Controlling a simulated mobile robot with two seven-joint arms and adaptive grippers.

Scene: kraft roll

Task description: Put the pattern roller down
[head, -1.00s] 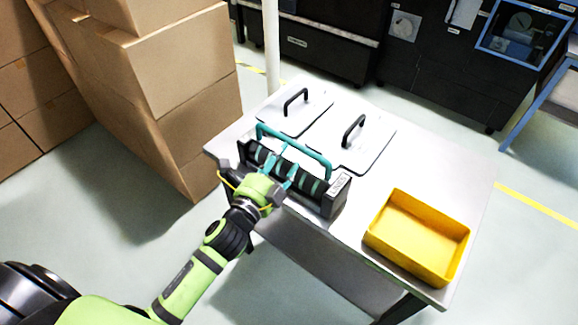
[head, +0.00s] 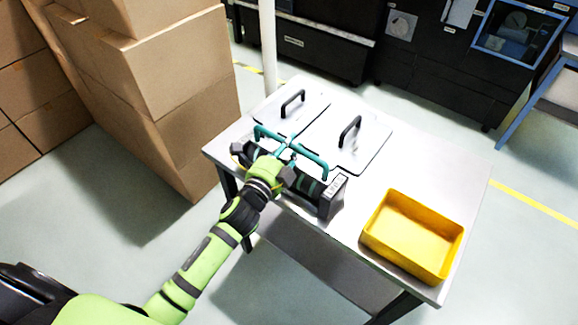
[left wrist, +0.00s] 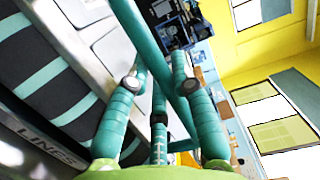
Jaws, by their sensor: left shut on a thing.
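The pattern roller has a black body with teal bands and a grey end block lettered LINES (head: 333,190). It is at the table's near left edge, seemingly resting there. Its teal bar handle (head: 313,163) runs above the body. My left gripper (head: 286,150) is shut on the middle of this handle and hides part of the roller. In the left wrist view, the handle (left wrist: 150,45) crosses between my teal fingers (left wrist: 160,110), and the banded roller body (left wrist: 45,85) lies to the left. My right gripper is not in view.
The grey table (head: 450,170) has two flat plates with black handles, one at the back (head: 312,112) and one nearer the middle (head: 365,150). A yellow tray (head: 375,240) stands at the front right. Cardboard boxes (head: 170,60) are stacked left of the table. The right back tabletop is clear.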

